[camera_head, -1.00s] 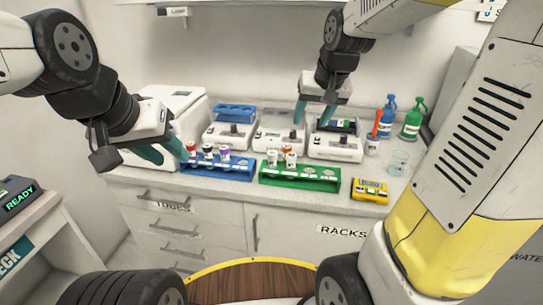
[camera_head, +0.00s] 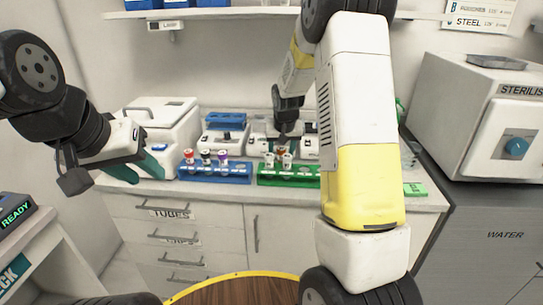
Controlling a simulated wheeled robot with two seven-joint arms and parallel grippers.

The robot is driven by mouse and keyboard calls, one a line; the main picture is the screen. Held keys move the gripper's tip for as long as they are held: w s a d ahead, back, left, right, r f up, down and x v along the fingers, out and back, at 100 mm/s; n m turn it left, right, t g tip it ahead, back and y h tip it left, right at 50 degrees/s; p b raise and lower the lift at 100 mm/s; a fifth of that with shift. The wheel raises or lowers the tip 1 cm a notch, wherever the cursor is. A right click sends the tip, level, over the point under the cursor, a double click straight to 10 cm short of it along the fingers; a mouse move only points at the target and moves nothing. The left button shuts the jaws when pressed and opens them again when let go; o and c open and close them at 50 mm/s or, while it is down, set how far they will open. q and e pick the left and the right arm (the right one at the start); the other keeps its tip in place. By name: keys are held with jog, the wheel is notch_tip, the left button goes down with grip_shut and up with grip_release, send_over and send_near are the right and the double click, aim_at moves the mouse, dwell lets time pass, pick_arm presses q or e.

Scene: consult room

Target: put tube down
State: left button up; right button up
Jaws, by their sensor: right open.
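The green rack (camera_head: 305,181) stands on the counter with a few white-labelled tubes (camera_head: 287,161) upright in it. The blue rack (camera_head: 235,179) to the left holds a red-capped tube (camera_head: 189,158), a dark-capped tube (camera_head: 205,158) and a purple-capped tube (camera_head: 222,158). My left gripper (camera_head: 142,173) is open and empty, left of the blue rack. My right arm hides the green rack's right end.
Several white devices (camera_head: 215,140) stand behind the racks, one with a blue rack (camera_head: 225,120) on it. A white machine (camera_head: 160,120) is at the back left. A steriliser (camera_head: 490,120) is at the right. A small green box (camera_head: 415,189) lies near the counter's right part.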

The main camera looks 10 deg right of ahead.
jog(key=shift+x, duration=1.1)
grip_shut()
